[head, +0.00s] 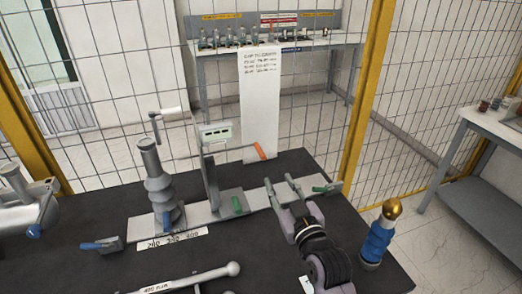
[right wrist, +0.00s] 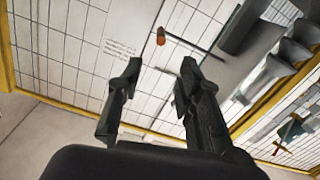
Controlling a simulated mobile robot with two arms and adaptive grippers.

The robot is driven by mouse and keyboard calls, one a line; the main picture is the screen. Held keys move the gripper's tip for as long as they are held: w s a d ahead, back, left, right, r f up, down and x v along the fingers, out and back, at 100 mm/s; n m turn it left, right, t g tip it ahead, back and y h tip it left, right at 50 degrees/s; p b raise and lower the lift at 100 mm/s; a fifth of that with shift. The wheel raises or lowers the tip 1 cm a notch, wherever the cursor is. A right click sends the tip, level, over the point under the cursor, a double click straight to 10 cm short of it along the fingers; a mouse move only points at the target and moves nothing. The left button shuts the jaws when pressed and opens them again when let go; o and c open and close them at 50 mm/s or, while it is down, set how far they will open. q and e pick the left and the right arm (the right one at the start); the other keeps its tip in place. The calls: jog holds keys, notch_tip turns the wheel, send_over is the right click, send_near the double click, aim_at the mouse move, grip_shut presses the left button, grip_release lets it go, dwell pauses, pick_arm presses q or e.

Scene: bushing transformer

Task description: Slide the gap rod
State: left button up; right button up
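The gap rod (head: 236,151) is a thin horizontal rod with an orange end (head: 260,151), passing by an upright grey plate (head: 210,175) on the light rail. In the right wrist view, the orange end (right wrist: 160,36) shows beyond the fingertips, with the dark rod (right wrist: 195,47) running right from it. My right gripper (head: 280,184) is open and empty over the rail's right part, in front of and below the orange end in the picture, apart from it. Its spread fingers also show in the right wrist view (right wrist: 160,76).
A ribbed grey bushing (head: 161,190) stands on the rail's left part. Green clamps (head: 327,188) sit along the rail. A blue and gold bushing (head: 378,238) stands at the table's right. A grey wrench-like tool (head: 190,281) lies in front. A mesh fence (head: 300,100) stands behind.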

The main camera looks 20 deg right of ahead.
send_near(264, 158)
jog(key=w, duration=0.2)
jog(key=w+p, duration=0.2)
jog(key=w, duration=0.5)
jog(key=shift+w+a, duration=0.1)
jog(key=shift+w, duration=0.1)
jog(key=shift+w+p, duration=0.3)
jog(key=shift+w, duration=0.75)
jog(key=shift+w+f, duration=0.1)
jog(key=shift+w, duration=0.35)
pick_arm(q)
jog(key=r, duration=0.3)
jog(key=shift+w+r, duration=0.1)
jog(key=shift+w, duration=0.1)
pick_arm(e)
jog(key=shift+c, duration=0.4)
pick_arm(q)
jog(key=shift+w, duration=0.35)
pick_arm(e)
grip_shut()
jog(key=shift+f, duration=0.1)
